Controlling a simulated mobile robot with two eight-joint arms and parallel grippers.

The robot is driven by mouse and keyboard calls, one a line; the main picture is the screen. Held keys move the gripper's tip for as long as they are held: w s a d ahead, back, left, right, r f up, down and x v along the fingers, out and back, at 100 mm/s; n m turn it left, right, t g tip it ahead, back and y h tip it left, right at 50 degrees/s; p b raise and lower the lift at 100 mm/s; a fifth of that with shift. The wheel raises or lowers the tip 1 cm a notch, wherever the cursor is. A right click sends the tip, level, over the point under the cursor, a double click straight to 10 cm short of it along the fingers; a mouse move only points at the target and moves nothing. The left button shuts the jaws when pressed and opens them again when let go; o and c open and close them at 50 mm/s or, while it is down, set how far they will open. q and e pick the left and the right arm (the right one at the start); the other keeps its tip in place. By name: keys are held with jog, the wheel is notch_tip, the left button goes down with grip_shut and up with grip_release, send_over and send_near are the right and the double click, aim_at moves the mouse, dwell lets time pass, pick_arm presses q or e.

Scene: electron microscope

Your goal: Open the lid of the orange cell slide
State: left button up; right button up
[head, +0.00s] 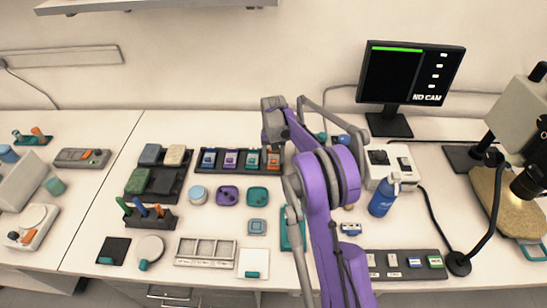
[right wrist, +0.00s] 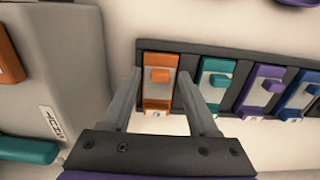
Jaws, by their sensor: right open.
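The orange cell slide (head: 273,160) is at the right end of a dark rack in the head view, partly hidden by my right arm. In the right wrist view the orange slide (right wrist: 159,62) has an orange frame, a pale middle and a raised orange tab; its lid looks flat and shut. My right gripper (head: 270,143) is above the rack in the head view. In the right wrist view the right gripper (right wrist: 160,88) is open, with one finger on either side of the orange slide and nothing held; contact cannot be told. My left gripper is not in view.
In the wrist view, teal (right wrist: 217,78), purple (right wrist: 262,88) and blue (right wrist: 303,95) slides fill the rack beside the orange one. A grey device (right wrist: 65,60) stands close by on the left. Several small containers (head: 198,194) stand in front of the rack.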

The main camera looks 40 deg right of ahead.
grip_shut()
dwell(1.4)
